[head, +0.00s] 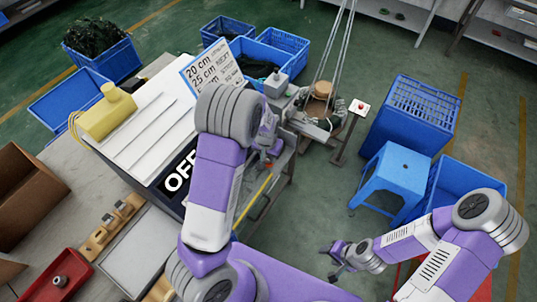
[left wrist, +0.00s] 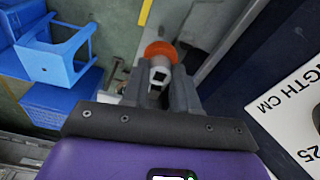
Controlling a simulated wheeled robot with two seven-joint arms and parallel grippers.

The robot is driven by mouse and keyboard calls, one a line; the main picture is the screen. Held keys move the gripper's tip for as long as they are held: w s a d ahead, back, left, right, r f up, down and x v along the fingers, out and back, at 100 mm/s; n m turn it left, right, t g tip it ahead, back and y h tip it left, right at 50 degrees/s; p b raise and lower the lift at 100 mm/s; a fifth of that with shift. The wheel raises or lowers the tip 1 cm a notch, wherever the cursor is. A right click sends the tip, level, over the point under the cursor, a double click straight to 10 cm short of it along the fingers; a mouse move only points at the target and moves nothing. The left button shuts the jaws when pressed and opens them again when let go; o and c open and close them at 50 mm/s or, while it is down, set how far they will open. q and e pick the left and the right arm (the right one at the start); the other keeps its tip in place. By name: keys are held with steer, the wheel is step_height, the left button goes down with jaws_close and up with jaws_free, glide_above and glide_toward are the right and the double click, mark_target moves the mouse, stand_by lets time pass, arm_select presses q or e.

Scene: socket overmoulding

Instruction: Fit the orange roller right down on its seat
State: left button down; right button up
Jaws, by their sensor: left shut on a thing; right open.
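The orange roller (left wrist: 160,50) is at the fingertips of my left gripper (left wrist: 163,82) in the left wrist view. Its orange rounded end points away from the gripper, and a pale part with a dark square opening sits between the fingers. My left gripper is shut on it. In the head view my left gripper (head: 270,152) is beside the machine, largely hidden behind my arm, with a small orange patch showing there. I cannot make out the roller's seat. My right gripper (head: 338,258) is open and empty, low over the floor.
A white-topped machine (head: 135,130) with a yellow part (head: 107,112) stands left of my left arm. A grey block (head: 276,84) and a wound coil (head: 320,95) are beyond it. A blue stool (head: 392,178) and blue crates (head: 412,115) stand right.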

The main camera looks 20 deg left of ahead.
mark_target(268, 164)
arm_select(q)
steer(key=shift+f+b, duration=0.7)
steer(key=shift+f, duration=0.2)
steer(key=shift+w+f+b, duration=0.1)
steer(key=shift+f+b, duration=1.65)
steer(key=shift+f, duration=0.4)
steer(key=shift+f+b, duration=1.55)
steer(key=shift+f, duration=0.4)
steer(key=c, duration=0.8)
jaws_free()
steer(key=shift+r, duration=0.15)
steer(key=r, duration=0.5)
steer(key=s+r+p, duration=0.1)
steer(key=r, duration=0.1)
steer(key=shift+r, duration=0.15)
